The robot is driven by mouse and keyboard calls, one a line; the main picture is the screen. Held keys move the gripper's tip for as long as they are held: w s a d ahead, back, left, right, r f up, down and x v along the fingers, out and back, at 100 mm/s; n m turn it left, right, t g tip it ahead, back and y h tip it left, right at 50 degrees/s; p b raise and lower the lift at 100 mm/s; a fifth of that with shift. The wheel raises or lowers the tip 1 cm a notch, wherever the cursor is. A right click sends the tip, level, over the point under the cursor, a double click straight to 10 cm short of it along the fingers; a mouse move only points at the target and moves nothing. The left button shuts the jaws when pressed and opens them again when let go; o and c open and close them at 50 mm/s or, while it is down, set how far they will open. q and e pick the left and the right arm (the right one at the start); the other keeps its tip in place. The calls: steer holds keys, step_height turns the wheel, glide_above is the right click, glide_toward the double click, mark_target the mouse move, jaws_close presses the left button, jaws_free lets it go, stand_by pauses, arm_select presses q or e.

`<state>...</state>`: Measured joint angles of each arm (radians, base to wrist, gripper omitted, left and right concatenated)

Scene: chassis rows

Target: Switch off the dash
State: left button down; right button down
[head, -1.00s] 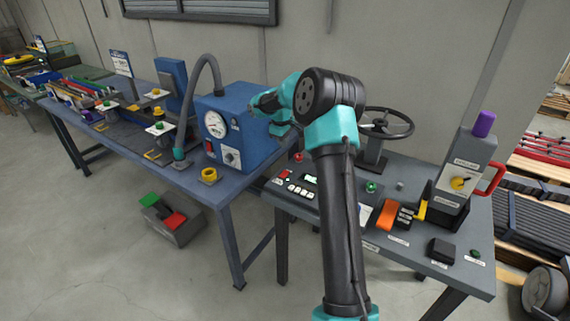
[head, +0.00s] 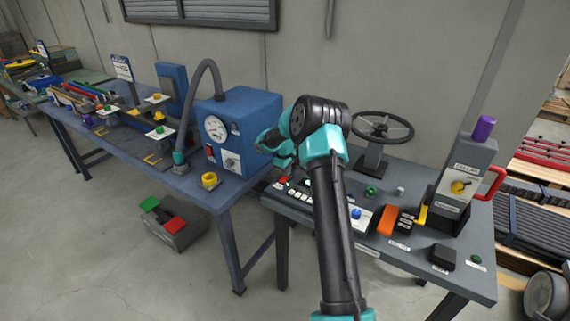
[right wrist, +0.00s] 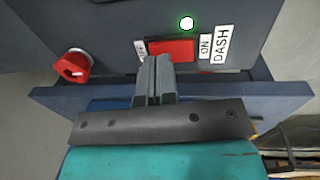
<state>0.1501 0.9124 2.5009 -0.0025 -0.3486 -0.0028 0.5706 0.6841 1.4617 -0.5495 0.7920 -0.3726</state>
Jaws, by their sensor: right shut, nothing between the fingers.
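The dash switch (right wrist: 172,51) shows in the right wrist view as a red rocker on a dark panel. An ON tag and a DASH label are at its right, and a partly hidden tag is at its left. A lamp (right wrist: 187,23) with a green glow sits above it. My right gripper (right wrist: 154,60) is shut and empty. Its fingertips overlap the rocker's lower left part; I cannot tell whether they touch. In the head view my right gripper (head: 264,145) is beside the blue box (head: 240,115). My left gripper is not in view.
A red knob (right wrist: 73,65) is left of the switch in the wrist view. In the head view the grey table (head: 400,250) holds a blue button (head: 356,213), an orange lever (head: 387,220), a handwheel (head: 382,126) and a purple-topped unit (head: 468,165). A pedal box (head: 178,238) is on the floor.

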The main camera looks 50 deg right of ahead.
steer(key=shift+d+f, duration=0.1)
steer(key=shift+f, duration=0.5)
steer(key=shift+d+f, duration=0.1)
steer(key=shift+f, duration=0.1)
steer(key=shift+a+r, duration=0.15)
steer(key=shift+a, duration=0.7)
steer(key=shift+r, duration=0.1)
